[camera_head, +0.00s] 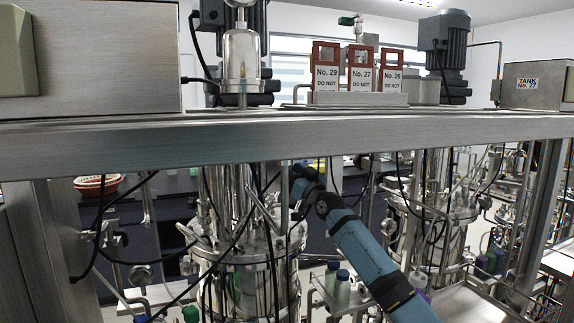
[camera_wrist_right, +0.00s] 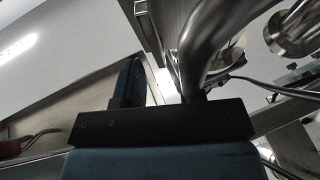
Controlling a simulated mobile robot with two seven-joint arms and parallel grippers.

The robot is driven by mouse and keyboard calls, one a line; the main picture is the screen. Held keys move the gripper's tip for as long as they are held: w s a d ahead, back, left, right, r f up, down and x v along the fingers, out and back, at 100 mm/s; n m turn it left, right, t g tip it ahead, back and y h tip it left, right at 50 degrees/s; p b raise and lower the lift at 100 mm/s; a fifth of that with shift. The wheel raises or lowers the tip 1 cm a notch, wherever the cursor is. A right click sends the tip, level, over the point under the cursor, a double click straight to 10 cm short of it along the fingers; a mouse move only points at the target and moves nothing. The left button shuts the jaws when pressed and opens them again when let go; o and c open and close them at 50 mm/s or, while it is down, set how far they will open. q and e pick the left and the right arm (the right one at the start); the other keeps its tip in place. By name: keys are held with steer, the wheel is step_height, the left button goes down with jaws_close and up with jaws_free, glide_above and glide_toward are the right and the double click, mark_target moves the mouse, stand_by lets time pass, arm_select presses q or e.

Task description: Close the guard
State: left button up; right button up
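No part in view can be clearly made out as the guard. My right arm comes in from the lower right in the head view, under the steel beam, and its gripper (camera_head: 299,182) is beside the upright metal rod of the steel vessel (camera_head: 243,248). In the right wrist view one dark finger of my right gripper shows, and a curved metal bar (camera_wrist_right: 205,45) crosses close to where the other finger would be. The bar hides that side, so I cannot tell whether it is gripped. My left gripper is not in view.
A wide steel beam (camera_head: 300,144) crosses above my arm. Three red-framed tags (camera_head: 361,72) stand on it, beside a motor (camera_head: 446,45) and a box labelled TANK No. 27 (camera_head: 533,84). Black cables hang around the vessel. Bottles (camera_head: 341,284) stand below.

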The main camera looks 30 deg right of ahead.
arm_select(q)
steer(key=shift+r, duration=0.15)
arm_select(e)
steer(key=shift+x, duration=1.4)
steer(key=shift+c, duration=0.2)
jaws_close()
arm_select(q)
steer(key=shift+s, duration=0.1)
